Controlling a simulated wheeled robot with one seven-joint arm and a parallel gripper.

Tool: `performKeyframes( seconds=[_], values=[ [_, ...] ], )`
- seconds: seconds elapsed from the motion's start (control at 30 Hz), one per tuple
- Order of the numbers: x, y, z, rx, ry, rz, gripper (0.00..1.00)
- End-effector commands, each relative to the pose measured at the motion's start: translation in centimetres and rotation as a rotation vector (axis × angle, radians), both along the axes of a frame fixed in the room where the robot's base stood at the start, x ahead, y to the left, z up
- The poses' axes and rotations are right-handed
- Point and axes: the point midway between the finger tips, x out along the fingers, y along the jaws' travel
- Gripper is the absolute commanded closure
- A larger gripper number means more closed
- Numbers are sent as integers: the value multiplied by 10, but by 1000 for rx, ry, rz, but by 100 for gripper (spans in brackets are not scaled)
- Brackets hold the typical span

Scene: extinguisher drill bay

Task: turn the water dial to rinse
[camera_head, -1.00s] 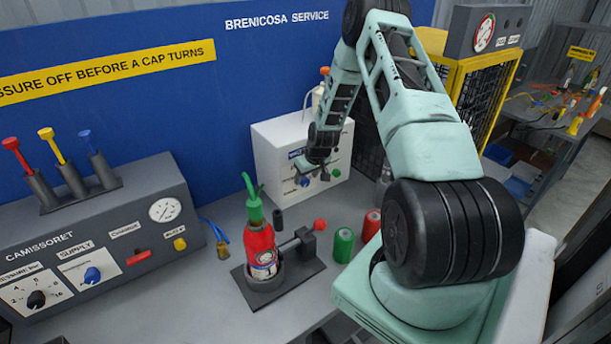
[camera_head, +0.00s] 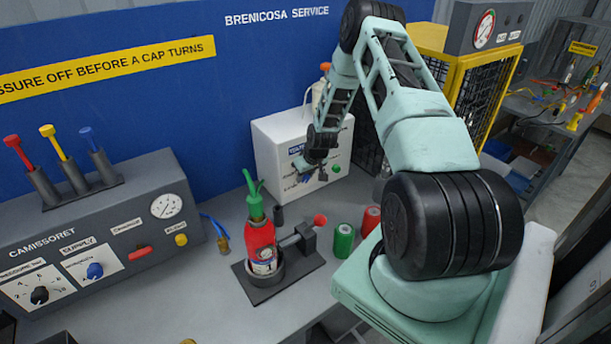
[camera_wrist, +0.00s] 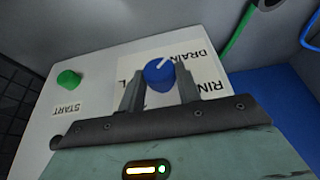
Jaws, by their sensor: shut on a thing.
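The water dial is a blue knob with a white pointer line (camera_wrist: 159,75), on the front of a white box (camera_head: 275,150). In the wrist view its pointer slants up and right, towards the DRAIN label (camera_wrist: 188,57). A partly hidden label beginning RIN (camera_wrist: 212,88) is to the right of the knob, and a label ending in L is to its left, mostly covered by a finger. My gripper (camera_wrist: 160,88) has a finger on each side of the knob and is shut on it. In the head view my gripper (camera_head: 304,167) hides the dial.
A green START button (camera_wrist: 69,78) is on the same panel, also in the head view (camera_head: 336,169). A red bottle (camera_head: 261,240) stands in a dark holder on the bench, with green (camera_head: 343,240) and red (camera_head: 371,219) cylinders beside it. A grey console (camera_head: 100,235) is at left.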

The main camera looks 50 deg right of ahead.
Motion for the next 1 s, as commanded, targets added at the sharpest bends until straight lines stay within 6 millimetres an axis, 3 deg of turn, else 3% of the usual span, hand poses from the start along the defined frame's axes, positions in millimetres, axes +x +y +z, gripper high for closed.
performKeyframes(
  seconds=[0.37, 1.0],
  values=[
    [-2, -6, -5, 149, -39, -8, 90],
    [-3, -14, -12, 699, -173, -3, 89]
  ],
)
